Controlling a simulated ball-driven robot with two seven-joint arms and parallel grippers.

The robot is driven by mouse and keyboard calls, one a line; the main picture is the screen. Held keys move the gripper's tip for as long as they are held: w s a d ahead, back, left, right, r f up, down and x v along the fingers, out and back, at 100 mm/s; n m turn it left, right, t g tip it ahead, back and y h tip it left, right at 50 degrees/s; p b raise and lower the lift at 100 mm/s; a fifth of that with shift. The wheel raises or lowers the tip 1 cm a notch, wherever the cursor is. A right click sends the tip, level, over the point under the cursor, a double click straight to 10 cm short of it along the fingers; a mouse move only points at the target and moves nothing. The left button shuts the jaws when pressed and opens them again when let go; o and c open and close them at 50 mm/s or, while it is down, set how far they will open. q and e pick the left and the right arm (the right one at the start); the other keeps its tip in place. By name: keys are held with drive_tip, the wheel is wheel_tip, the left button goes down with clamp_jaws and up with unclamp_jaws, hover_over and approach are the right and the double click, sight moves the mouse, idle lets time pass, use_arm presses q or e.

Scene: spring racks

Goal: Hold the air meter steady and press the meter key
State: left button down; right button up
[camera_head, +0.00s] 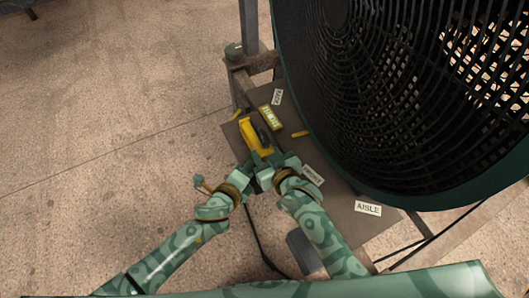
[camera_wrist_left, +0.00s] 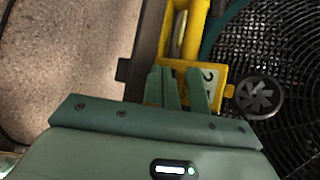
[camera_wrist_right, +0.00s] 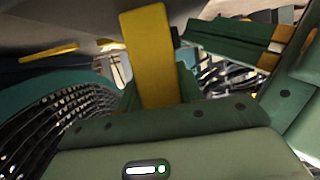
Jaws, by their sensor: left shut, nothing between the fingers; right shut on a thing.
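The air meter (camera_head: 249,136) is yellow with a dark round fan wheel at its side, over the brown table top. My right gripper (camera_head: 274,157) is shut on it; its yellow body (camera_wrist_right: 150,60) stands between the fingers in the right wrist view. My left gripper (camera_head: 256,166) is shut and empty, close beside the right one at the meter's near end. In the left wrist view its fingertips (camera_wrist_left: 180,76) overlap the meter's yellow face and pale display (camera_wrist_left: 209,76). I cannot tell whether they touch. The meter key is hidden or too small to make out.
A large black caged fan (camera_head: 385,95) fills the right side, close to the meter. A yellow-green level (camera_head: 270,118) and a small yellow piece (camera_head: 300,134) lie on the table (camera_head: 345,212). A white AISLE label (camera_head: 368,208) lies near the front. Bare floor is at the left.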

use_arm(q)
drive_tip(key=shift+w+d+r, duration=0.15)
drive_tip(key=shift+d, duration=0.65)
use_arm(e)
drive_tip(key=shift+s+a+f, duration=0.1)
drive_tip(key=shift+s+a, duration=0.2)
drive_tip(key=shift+a, duration=0.15)
use_arm(q)
drive_tip(key=shift+a, duration=0.15)
drive_tip(key=shift+s+a+r, duration=0.15)
drive_tip(key=shift+s+a, duration=0.25)
drive_tip(key=shift+a, duration=0.25)
use_arm(e)
drive_tip(key=shift+d, duration=0.1)
drive_tip(key=shift+w+d, duration=0.1)
drive_tip(key=shift+d, duration=0.1)
use_arm(q)
drive_tip(key=s+a, duration=0.2)
drive_tip(key=a, duration=0.4)
drive_tip(key=shift+f, duration=0.2)
use_arm(e)
drive_tip(key=shift+w, duration=0.1)
use_arm(q)
drive_tip(key=shift+s, duration=0.1)
